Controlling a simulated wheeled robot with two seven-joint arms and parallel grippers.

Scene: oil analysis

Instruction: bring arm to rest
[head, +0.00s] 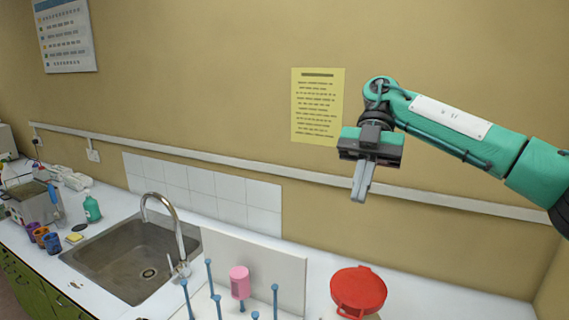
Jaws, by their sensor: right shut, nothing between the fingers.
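My right arm comes in from the right edge of the head view, green with dark joints. My right gripper (360,194) hangs from its end with the fingers pointing down. The fingers are together with nothing between them. The gripper is in the air in front of the tan wall, apart from the counter and everything on it. My left gripper is not in the view.
A red round lidded container (358,290) stands below the gripper. A rack with blue pegs (275,300) holds a pink cup (239,280). A sink (125,262) with a tall faucet (172,215) lies left. A green bottle (91,208) stands beyond it.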

